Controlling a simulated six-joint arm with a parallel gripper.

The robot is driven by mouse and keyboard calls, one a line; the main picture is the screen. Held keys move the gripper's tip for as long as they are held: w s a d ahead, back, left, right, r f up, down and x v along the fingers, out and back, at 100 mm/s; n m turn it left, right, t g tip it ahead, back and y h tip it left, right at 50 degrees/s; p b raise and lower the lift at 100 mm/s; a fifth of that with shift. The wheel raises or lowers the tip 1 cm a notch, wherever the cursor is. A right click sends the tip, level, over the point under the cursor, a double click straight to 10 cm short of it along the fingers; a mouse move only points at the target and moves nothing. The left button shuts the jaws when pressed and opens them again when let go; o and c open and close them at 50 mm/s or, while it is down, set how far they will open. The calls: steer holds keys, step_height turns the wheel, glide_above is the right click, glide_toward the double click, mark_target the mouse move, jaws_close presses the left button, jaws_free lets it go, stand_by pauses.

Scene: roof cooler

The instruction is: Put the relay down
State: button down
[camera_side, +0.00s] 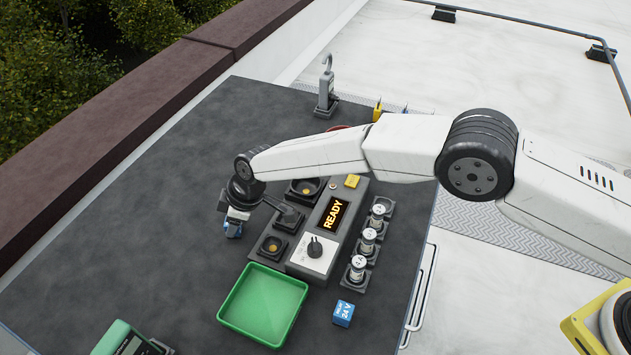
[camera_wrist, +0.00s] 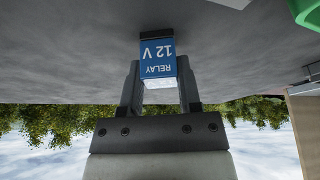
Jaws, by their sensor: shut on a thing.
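My gripper (camera_side: 236,214) is shut on a blue relay (camera_side: 233,230), left of the console and over the dark work surface (camera_side: 170,200). In the wrist view the relay (camera_wrist: 158,58) sits between the two fingers (camera_wrist: 158,80) and reads "RELAY 12 V" upside down. Its far end is dark. I cannot tell whether it touches the surface. A second blue relay (camera_side: 343,313), marked 24 V, stands on the surface right of the green tray (camera_side: 222,312).
The console (camera_side: 315,245) shows "READY" and has a knob and sockets. Several labelled cylinders (camera_side: 368,240) stand at its right. A hook stand (camera_side: 326,90) is at the back and a green device (camera_side: 125,340) at the front left. The surface left of my gripper is clear.

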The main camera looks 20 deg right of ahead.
steer(key=shift+r, duration=0.1)
steer(key=shift+r, duration=1.3)
steer(key=shift+s+d+r, duration=0.15)
steer(key=shift+s+r, duration=0.1)
steer(key=shift+r, duration=0.35)
steer(key=s+d+r, duration=0.8)
steer(key=s+r, duration=0.1)
steer(key=s, duration=0.1)
steer(key=shift+s, duration=0.4)
steer(key=shift+d, duration=0.1)
steer(key=s+d+r+m, duration=0.1)
steer(key=d+m, duration=0.1)
steer(key=d, duration=0.3)
steer(key=s+d+m+t+h, duration=0.1)
steer(key=s+d+m, duration=0.1)
steer(key=d, duration=0.2)
steer(key=shift+d+r, duration=0.35)
steer(key=shift+d, duration=0.05)
